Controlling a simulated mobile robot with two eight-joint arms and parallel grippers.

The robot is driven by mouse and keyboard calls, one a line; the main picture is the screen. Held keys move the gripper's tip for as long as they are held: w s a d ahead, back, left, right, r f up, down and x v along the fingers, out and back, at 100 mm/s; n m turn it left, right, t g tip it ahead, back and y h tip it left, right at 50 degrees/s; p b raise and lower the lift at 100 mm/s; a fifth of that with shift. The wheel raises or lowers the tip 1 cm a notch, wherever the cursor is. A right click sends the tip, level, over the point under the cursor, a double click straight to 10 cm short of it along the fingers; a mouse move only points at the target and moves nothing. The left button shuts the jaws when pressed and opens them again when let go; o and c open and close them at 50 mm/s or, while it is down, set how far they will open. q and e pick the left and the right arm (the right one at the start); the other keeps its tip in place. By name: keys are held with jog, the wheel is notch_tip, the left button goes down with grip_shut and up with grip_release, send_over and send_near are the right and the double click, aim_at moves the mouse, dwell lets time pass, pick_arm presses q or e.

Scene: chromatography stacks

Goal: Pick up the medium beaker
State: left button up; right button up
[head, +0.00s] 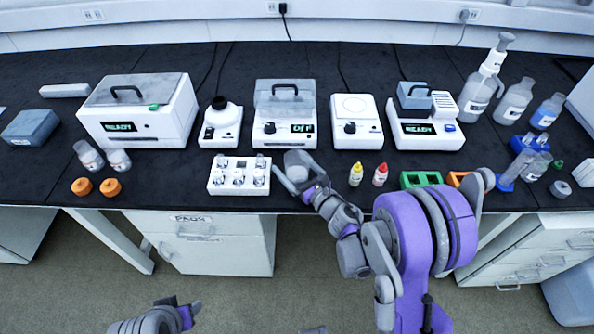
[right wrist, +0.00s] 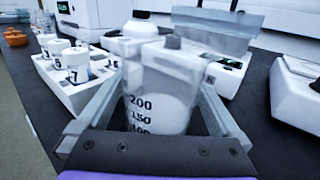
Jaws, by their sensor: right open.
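The beaker (right wrist: 158,92) is clear, with printed marks of 200, 150 and 100, and looks upright in the right wrist view. My right gripper (right wrist: 157,105) is open, with one finger on each side of the beaker. I cannot tell whether either finger touches it. In the head view my right gripper (head: 290,172) is at the front of the bench, just right of the white vial rack, and largely hides the beaker. Part of my left arm (head: 160,318) shows low at the bottom left, away from the bench; its jaws are unclear.
The white rack (head: 239,176) of numbered vials stands close left of the beaker. White instruments (head: 284,115) line the bench behind. Yellow (head: 356,175) and red-capped (head: 380,175) dropper bottles stand to the right. Two orange caps (head: 96,187) lie far left. The bench's front edge is close.

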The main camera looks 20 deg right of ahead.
jog(key=shift+w+a, duration=0.2)
jog(key=shift+w, duration=0.45)
jog(key=c, duration=1.3)
jog(key=shift+r, duration=0.1)
